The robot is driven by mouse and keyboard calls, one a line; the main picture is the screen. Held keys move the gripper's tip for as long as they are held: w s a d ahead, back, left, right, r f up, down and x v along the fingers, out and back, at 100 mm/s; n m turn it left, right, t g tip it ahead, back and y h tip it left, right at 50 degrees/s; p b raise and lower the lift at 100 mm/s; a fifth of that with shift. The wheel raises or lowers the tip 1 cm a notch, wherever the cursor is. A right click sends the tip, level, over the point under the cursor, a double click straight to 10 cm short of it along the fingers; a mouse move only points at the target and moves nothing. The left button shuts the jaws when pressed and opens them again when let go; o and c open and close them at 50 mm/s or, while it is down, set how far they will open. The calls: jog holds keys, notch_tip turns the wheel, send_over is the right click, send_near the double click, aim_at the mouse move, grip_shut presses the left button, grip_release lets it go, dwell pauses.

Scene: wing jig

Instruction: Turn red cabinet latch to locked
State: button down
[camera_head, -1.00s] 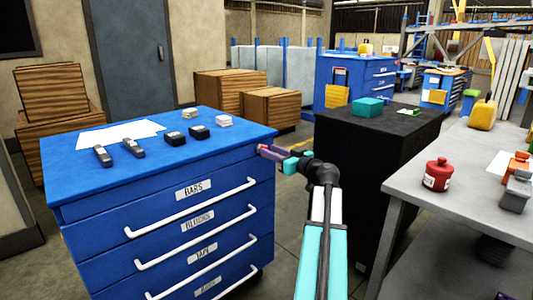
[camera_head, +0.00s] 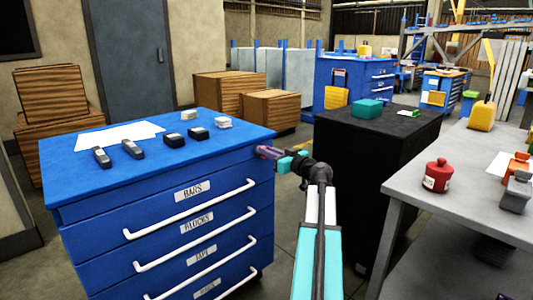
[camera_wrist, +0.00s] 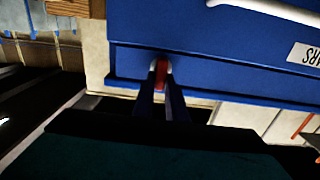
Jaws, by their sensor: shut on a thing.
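The red latch (camera_wrist: 161,75) shows in the wrist view as a small upright red piece on the side edge of the blue cabinet (camera_wrist: 215,62). My gripper (camera_wrist: 160,72) is shut on it, with one finger on each side. In the head view my gripper (camera_head: 264,152) reaches in from the right to the upper right corner of the blue drawer cabinet (camera_head: 75,190). There the latch is mostly hidden by the fingers, and its exact angle is hard to tell.
White drawer handles (camera_head: 190,210) stick out from the cabinet front. Small dark blocks and bars (camera_head: 132,148) and white paper (camera_head: 110,136) lie on its top. A black cabinet (camera_head: 352,150) stands right behind my arm, and a grey bench (camera_head: 430,205) is at the right.

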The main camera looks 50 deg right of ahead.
jog(key=shift+w+m, duration=0.15)
jog(key=shift+m, duration=0.35)
jog(key=shift+d+f+m+p, duration=0.2)
jog(key=shift+m+p, duration=1.1)
jog(key=shift+m, duration=1.5)
jog(key=shift+d+f+m+p, duration=0.15)
jog(key=shift+m+p, duration=1.2)
jog(key=shift+m, duration=1.45)
jog(key=shift+d+f+m+p, duration=0.1)
jog(key=shift+d+m+p, duration=0.15)
jog(key=shift+m+p, duration=1.8)
jog(key=shift+m+b, duration=0.7)
jog(key=shift+m, duration=0.25)
jog(key=c, duration=1.8)
grip_release()
jog(key=shift+o, duration=0.2)
jog(key=shift+f, duration=0.15)
